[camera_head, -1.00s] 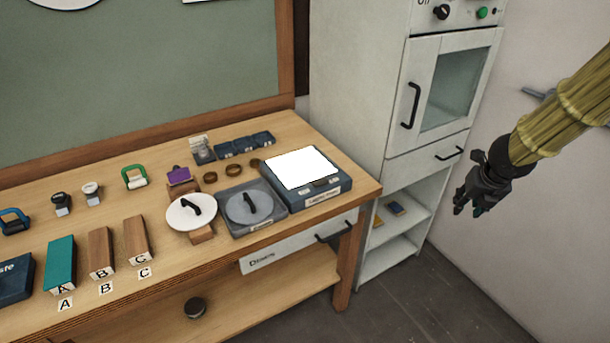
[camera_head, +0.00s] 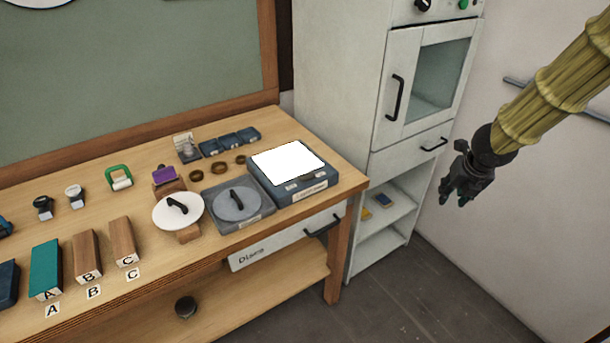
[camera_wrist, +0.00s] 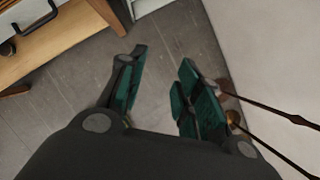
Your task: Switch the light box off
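The light box (camera_head: 292,195) is a dark blue box at the right end of the wooden workbench. Its top panel (camera_head: 287,163) glows bright white. A small dark part, possibly its switch (camera_head: 307,178), and a label sit along its front side. My gripper (camera_head: 459,192) hangs in the air to the right of the bench, in front of the white cabinet and wall, well apart from the light box. In the wrist view my gripper (camera_wrist: 158,88) has its green-padded fingers spread with only floor between them. The light box is not in the wrist view.
A grey box with a round disc (camera_head: 237,203) stands left of the light box. A white disc (camera_head: 178,211) and labelled blocks (camera_head: 86,258) are farther left. A white cabinet (camera_head: 360,100) stands right of the bench. Open floor (camera_head: 430,290) lies in front.

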